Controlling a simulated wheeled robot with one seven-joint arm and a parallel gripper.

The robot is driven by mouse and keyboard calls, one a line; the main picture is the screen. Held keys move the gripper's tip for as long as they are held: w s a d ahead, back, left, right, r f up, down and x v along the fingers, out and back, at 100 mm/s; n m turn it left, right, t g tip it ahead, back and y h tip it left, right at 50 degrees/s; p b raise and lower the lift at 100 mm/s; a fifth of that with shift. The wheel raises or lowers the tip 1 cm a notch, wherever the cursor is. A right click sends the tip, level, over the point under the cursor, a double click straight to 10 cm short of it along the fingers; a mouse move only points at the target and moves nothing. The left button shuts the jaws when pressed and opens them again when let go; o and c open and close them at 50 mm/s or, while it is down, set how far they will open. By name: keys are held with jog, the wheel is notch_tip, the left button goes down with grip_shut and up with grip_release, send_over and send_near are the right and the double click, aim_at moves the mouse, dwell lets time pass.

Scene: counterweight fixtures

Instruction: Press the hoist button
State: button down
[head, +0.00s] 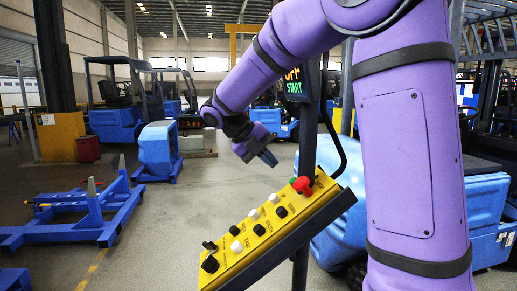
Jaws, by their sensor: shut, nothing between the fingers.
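A tilted yellow control panel (243,257) stands on a dark post in the middle of the head view. It carries several black and white buttons in two rows. A red knob (302,185) sits at its upper end, with a bit of green beside it. Small labels are printed by the buttons, but they are too small to read surely, so I cannot tell which is the hoist button. My gripper (268,158) is shut and empty. It appears above and left of the panel's upper end, pointing down and right, apart from the buttons.
A dark screen (293,84) with green text, partly behind my arm, is on the post above the panel. A blue machine (340,235) is behind the panel at right. Blue frames (80,225) lie on the floor at left. Open grey floor lies between.

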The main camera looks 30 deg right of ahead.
aim_at(291, 181)
jog(key=x, duration=0.6)
jog(key=shift+f, duration=0.1)
jog(key=shift+x, duration=1)
jog(key=shift+a, duration=0.1)
jog(key=v, duration=1.4)
jog(key=shift+w, duration=0.1)
